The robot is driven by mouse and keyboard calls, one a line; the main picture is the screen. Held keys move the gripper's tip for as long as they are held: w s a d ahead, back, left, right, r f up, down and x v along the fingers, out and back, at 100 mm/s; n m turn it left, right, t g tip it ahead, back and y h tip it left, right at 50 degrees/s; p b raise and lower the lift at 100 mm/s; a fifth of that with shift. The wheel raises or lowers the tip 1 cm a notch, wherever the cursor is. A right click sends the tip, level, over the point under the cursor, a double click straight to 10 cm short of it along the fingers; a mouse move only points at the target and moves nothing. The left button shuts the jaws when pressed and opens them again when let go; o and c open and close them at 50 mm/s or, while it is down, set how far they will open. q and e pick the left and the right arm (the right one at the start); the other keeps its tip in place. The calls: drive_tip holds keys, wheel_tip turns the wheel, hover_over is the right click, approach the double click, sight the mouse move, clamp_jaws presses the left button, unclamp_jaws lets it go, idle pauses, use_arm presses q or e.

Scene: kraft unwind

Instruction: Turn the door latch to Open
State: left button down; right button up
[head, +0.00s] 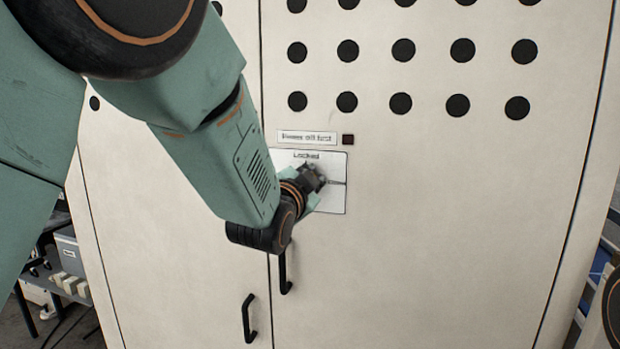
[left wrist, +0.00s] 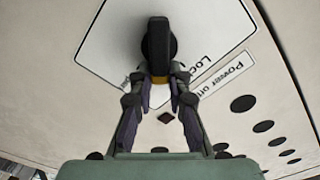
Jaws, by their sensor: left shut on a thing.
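The door latch is a black handle (left wrist: 158,46) on a white plate (head: 336,203) on the cabinet door. The plate's upper part reads "Locked" (head: 306,155). My left gripper (head: 317,178) reaches the plate from the left and covers most of the latch in the head view. In the left wrist view, the fingers of my left gripper (left wrist: 159,80) close in on the handle's near end and are shut on it. The word "Open" cannot be read in either view, and the latch's exact angle is hard to tell. My right gripper is not in view.
A "Power off first" label (head: 307,137) and a small dark red square (head: 348,139) sit above the plate. Black door pulls (head: 249,318) are below my arm. Rows of black round holes (head: 403,50) fill the upper door. Shelving with boxes (head: 70,252) stands at left.

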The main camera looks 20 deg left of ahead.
use_arm(q)
drive_tip(key=shift+d+f+m+b, duration=0.1)
drive_tip(key=shift+f+m+b, duration=0.15)
drive_tip(key=shift+m, duration=0.5)
drive_tip(key=shift+d+f+m+b, duration=0.1)
drive_tip(key=shift+m+b, duration=0.1)
drive_tip(key=shift+m, duration=0.5)
drive_tip(key=shift+d+f+m+b, duration=0.1)
drive_tip(key=shift+f+m+b, duration=0.15)
drive_tip(key=shift+m, duration=0.5)
drive_tip(key=shift+d+f+m+b, duration=0.15)
drive_tip(key=shift+m+b, duration=0.15)
drive_tip(key=shift+m, duration=0.45)
drive_tip(key=shift+a+f+m+b, duration=0.1)
drive_tip(key=shift+f+m+b, duration=0.15)
drive_tip(key=shift+m, duration=0.55)
drive_tip(key=shift+d+f+m+b, duration=0.1)
drive_tip(key=shift+m+b, duration=0.2)
drive_tip(key=shift+m, duration=0.45)
drive_tip(key=c, duration=1.2)
unclamp_jaws()
drive_tip(key=shift+w, duration=0.2)
drive_tip(key=shift+o, duration=1.2)
drive_tip(key=shift+s+r, duration=0.1)
drive_tip(key=shift+s, duration=0.1)
drive_tip(key=shift+o, duration=1.2)
drive_tip(key=shift+w, duration=0.15)
